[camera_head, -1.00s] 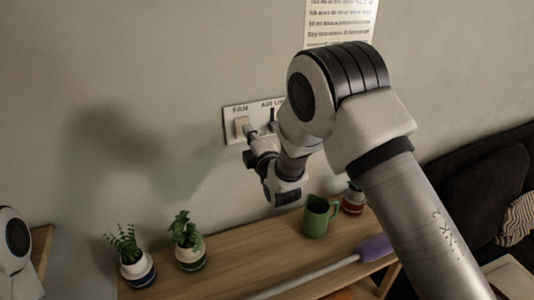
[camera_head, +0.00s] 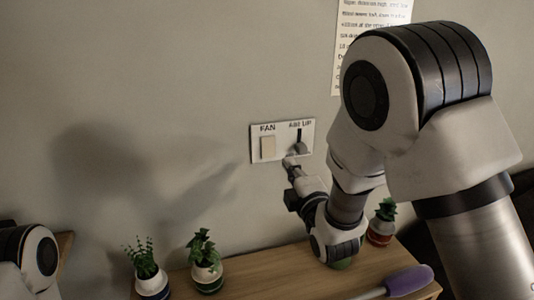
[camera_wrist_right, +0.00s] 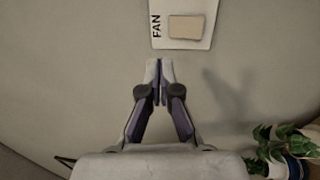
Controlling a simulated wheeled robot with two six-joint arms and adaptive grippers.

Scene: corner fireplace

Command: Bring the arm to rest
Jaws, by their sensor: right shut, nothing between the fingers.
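My right arm reaches in from the right in the head view. Its gripper (camera_head: 291,163) is shut and empty, near the lower edge of a white wall plate (camera_head: 282,147). The plate carries a beige FAN rocker (camera_head: 268,148) and a dark lever slot with a grey knob (camera_head: 299,147). In the right wrist view the closed fingertips (camera_wrist_right: 160,68) lie below the plate (camera_wrist_right: 159,41) and its rocker (camera_wrist_right: 186,27), over bare wall. Whether they touch the wall cannot be told. Part of my left arm shows at the lower left; its gripper is out of frame.
Below is a wooden shelf (camera_head: 265,276) with potted plants (camera_head: 150,281), (camera_head: 206,272), (camera_head: 380,231). A green mug (camera_head: 342,264) is almost hidden behind my arm. A purple-ended rod (camera_head: 409,281) lies at the shelf front. A printed sheet (camera_head: 347,55) hangs above.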

